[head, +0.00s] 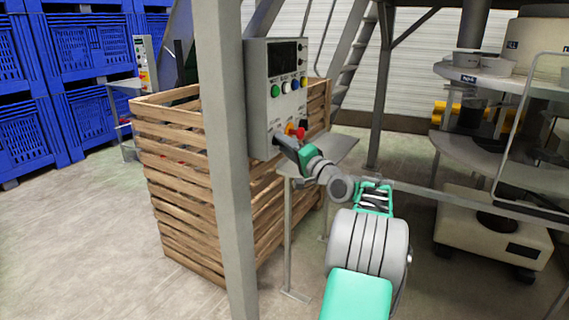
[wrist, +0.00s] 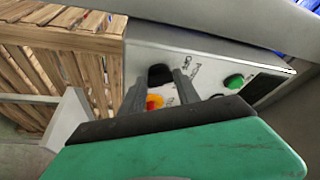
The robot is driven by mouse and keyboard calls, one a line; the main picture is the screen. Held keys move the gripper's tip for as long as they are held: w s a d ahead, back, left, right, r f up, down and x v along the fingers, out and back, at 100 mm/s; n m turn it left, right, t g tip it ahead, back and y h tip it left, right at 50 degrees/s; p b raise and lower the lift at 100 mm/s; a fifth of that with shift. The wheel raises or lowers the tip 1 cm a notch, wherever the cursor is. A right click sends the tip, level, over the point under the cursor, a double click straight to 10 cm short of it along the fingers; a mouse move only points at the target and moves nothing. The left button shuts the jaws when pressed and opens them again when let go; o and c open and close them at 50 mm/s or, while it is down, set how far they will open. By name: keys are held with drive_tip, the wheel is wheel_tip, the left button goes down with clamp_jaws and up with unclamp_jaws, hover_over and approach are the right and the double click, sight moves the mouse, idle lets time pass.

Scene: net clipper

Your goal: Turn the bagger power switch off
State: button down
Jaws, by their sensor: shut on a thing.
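The bagger control box (head: 258,110) is a grey panel on a post. My gripper (head: 280,139) reaches the lower part of its face. In the wrist view, the two dark fingers of my gripper (wrist: 160,84) stand on either side of a black switch knob (wrist: 160,74) and are shut on it. Printed lettering beside the knob is too small to read surely. A red and yellow emergency stop (head: 296,131) sits next to my gripper; it also shows between the fingers in the wrist view (wrist: 154,102). The knob is hidden behind my gripper in the head view.
A green button (head: 275,91) and several other buttons sit higher on the box below a dark display. A slatted wooden crate (head: 185,180) stands behind the post (head: 232,200). A grey ledge (head: 335,150) lies beside the box. Blue crates (head: 80,40) are stacked at left.

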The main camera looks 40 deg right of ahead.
drive_tip(key=n+b, duration=0.1)
drive_tip(key=f+n+b, duration=0.1)
drive_tip(key=b, duration=0.1)
drive_tip(key=shift+n+t+y, duration=0.3)
drive_tip(key=shift+t+y, duration=0.1)
drive_tip(key=shift+d+r+n+t+y+b, duration=0.15)
drive_tip(key=shift+n+t+y+b, duration=0.2)
drive_tip(key=shift+n+b, duration=0.8)
drive_tip(key=shift+r, duration=0.1)
drive_tip(key=c, duration=0.9)
unclamp_jaws()
drive_tip(key=shift+s, duration=0.1)
drive_tip(key=v, duration=0.7)
drive_tip(key=shift+s, duration=0.3)
